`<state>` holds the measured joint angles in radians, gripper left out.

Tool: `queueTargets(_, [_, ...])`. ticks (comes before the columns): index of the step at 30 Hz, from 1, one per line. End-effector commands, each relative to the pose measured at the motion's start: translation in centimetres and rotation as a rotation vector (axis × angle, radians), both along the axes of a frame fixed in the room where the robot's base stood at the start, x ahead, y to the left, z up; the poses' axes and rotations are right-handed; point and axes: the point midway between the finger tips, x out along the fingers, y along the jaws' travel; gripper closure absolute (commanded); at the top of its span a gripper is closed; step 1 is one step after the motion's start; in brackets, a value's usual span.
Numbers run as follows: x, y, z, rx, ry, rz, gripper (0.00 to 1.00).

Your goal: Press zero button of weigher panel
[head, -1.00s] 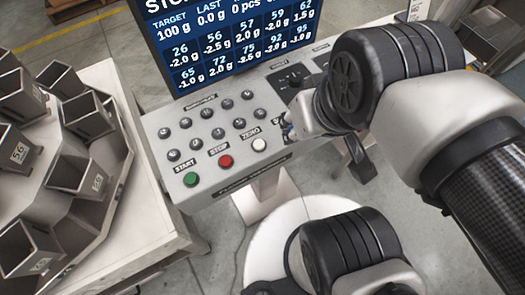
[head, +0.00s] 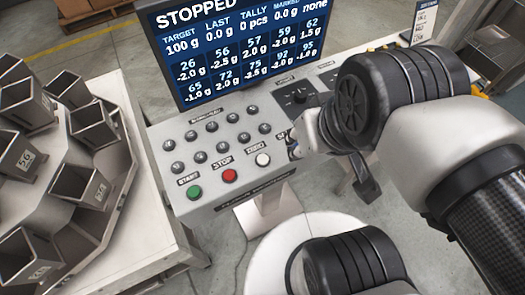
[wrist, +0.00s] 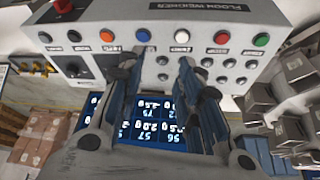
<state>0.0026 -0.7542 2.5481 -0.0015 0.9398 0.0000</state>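The weigher panel (head: 215,145) is a grey slanted box with a row of coloured buttons along its front edge. The white ZERO button (head: 263,160) sits right of the red STOP button (head: 230,176) and close to my wrist. In the wrist view the panel is inverted, and the white button (wrist: 181,36) lies between the red button (wrist: 221,37) and the blue button (wrist: 143,36). My gripper (wrist: 156,68) is open and empty, its fingers apart below the button row in that picture. No contact with the white button shows. In the head view my arm mostly hides the gripper.
The display screen (head: 235,50) reads STOPPED and stands behind the panel. A green START button (head: 194,192), knobs and several small grey buttons surround the area. Metal weigher buckets (head: 90,125) on a white table (head: 150,215) stand at the left.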

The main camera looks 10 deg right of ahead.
Motion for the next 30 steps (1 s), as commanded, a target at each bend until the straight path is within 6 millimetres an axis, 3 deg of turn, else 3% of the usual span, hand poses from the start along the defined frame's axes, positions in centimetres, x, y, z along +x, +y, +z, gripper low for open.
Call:
queueTargets(13, [0.00, 0.00, 0.00, 0.000, 0.000, 0.000, 1.00])
queueTargets(30, [0.00, 0.00, 0.00, 0.000, 0.000, 0.000, 1.00])
